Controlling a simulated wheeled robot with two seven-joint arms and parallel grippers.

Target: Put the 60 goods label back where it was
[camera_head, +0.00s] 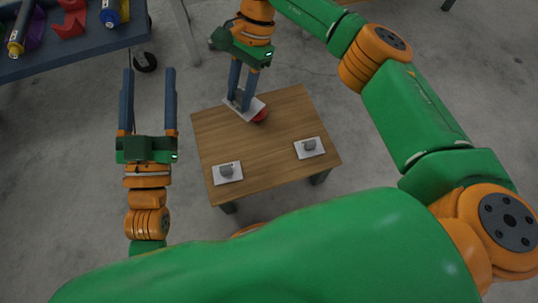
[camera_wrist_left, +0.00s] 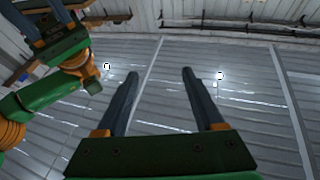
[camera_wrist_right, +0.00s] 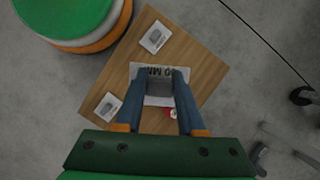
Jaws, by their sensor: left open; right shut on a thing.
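The goods label (camera_head: 257,104) is a white plate with a grey block-shaped handle. My right gripper (camera_head: 241,104) points down at the far left part of the small wooden table (camera_head: 262,150) and is shut on that handle. In the right wrist view the label (camera_wrist_right: 154,101) shows upside-down print reading about "60 MM", with the grey handle (camera_wrist_right: 159,88) between the fingers. Whether the label touches the table, I cannot tell. A red round thing (camera_head: 262,114) shows partly from beside or under the label. My left gripper (camera_head: 148,72) is open and empty, left of the table.
Two more white plates with grey handles lie on the table, one at the front left (camera_head: 218,178) and one at the right (camera_head: 301,153). A dark blue-grey bench (camera_head: 75,50) with coloured cylinders and red holders stands at the upper left. Bare concrete floor lies around the table.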

